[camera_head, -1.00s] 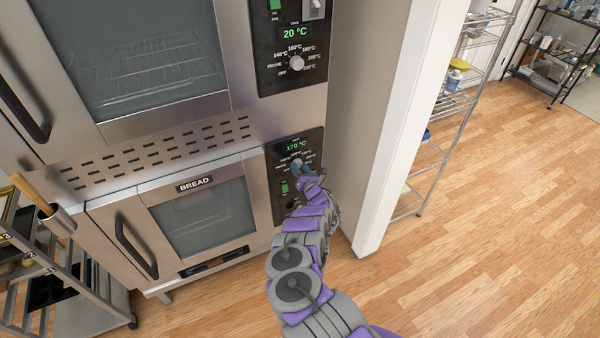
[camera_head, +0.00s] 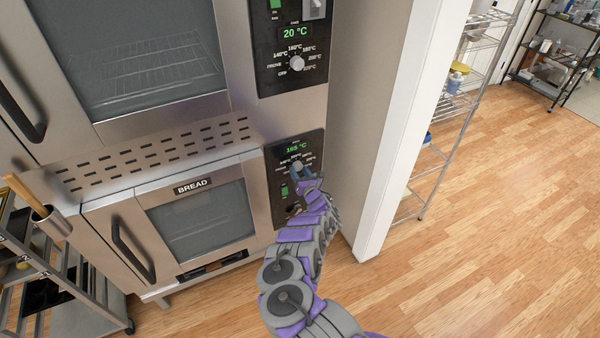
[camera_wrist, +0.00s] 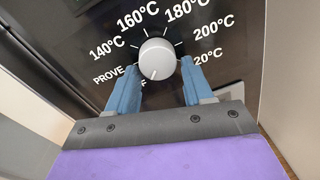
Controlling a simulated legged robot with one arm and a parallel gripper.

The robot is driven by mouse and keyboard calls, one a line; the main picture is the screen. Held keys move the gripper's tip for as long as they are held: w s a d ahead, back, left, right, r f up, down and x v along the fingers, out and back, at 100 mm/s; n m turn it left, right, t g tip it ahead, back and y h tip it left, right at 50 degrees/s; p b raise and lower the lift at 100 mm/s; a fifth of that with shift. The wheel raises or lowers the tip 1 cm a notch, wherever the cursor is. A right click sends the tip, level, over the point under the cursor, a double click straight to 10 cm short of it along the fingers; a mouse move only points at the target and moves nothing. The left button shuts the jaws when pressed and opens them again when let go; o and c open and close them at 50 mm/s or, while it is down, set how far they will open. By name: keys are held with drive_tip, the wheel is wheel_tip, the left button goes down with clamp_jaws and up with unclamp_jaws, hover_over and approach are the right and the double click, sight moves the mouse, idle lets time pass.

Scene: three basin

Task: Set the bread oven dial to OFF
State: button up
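The bread oven dial (camera_wrist: 157,58) is a silver round knob on a black panel. A dark mark shows near its lower edge, on the side of the partly hidden OFF label (camera_wrist: 144,83). My gripper (camera_wrist: 160,65) has its two blue fingers on either side of the dial, with a small gap visible at each side. The fingers look open; contact is not clear. In the head view the dial (camera_head: 297,166) is just above my gripper (camera_head: 300,176). The bread oven (camera_head: 194,186) has its door shut, and its green display (camera_head: 297,148) reads about 165 °C.
An upper oven with its own dial (camera_head: 296,63) and a 20 °C display sits above. A white wall edge (camera_head: 395,130) stands close to the right of the panel. A wire shelf (camera_head: 440,150) is beyond it. A rack (camera_head: 60,290) stands at left. Wooden floor is clear at right.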

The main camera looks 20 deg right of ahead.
drive_tip(key=shift+o, duration=1.3)
drive_tip(key=shift+r, duration=0.3)
drive_tip(key=s+p, duration=0.6)
drive_tip(key=s, duration=1.1)
drive_tip(key=shift+s, duration=0.15)
drive_tip(key=shift+a, duration=0.1)
